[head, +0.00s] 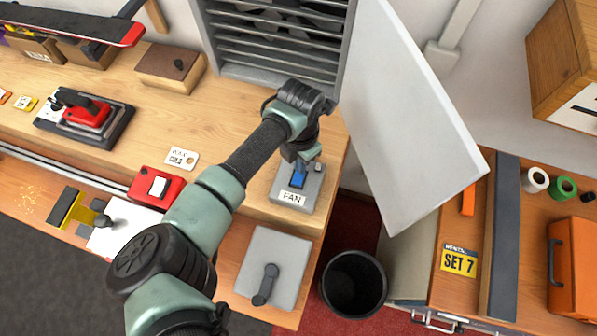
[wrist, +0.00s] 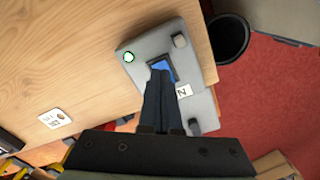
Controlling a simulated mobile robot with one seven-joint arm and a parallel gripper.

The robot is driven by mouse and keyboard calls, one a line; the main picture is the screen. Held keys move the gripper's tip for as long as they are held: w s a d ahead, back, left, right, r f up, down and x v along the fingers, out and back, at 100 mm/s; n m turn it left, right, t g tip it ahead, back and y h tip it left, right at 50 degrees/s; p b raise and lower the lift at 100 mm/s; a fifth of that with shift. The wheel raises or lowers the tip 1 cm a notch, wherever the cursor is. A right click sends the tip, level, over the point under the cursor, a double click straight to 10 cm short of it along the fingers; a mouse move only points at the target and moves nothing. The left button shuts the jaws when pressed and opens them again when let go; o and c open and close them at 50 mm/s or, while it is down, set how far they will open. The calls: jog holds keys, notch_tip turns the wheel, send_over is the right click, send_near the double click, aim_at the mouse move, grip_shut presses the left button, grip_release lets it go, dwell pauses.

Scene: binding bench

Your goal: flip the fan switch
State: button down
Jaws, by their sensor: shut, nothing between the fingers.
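The fan switch is a blue rocker (head: 299,183) on a grey box labelled FAN (head: 313,190), near the right end of the wooden bench. In the wrist view the blue rocker (wrist: 160,66) shows just past my fingertips, on the grey box (wrist: 199,68) with a small round green-rimmed light. My gripper (head: 303,160) is shut and empty, pointing down over the box. In the wrist view its fingertips (wrist: 159,76) are at the rocker and cover part of it. I cannot tell whether they touch it. The fan's slatted grille (head: 275,45) stands behind.
A white panel (head: 405,110) stands right of the box. A grey plate with a lever (head: 270,270) lies in front, and a red box with a white switch (head: 157,187) lies to the left. A black bin (head: 354,283) stands on the floor.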

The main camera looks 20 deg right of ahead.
jog(key=shift+r+p, duration=1.95)
jog(key=shift+r, duration=0.45)
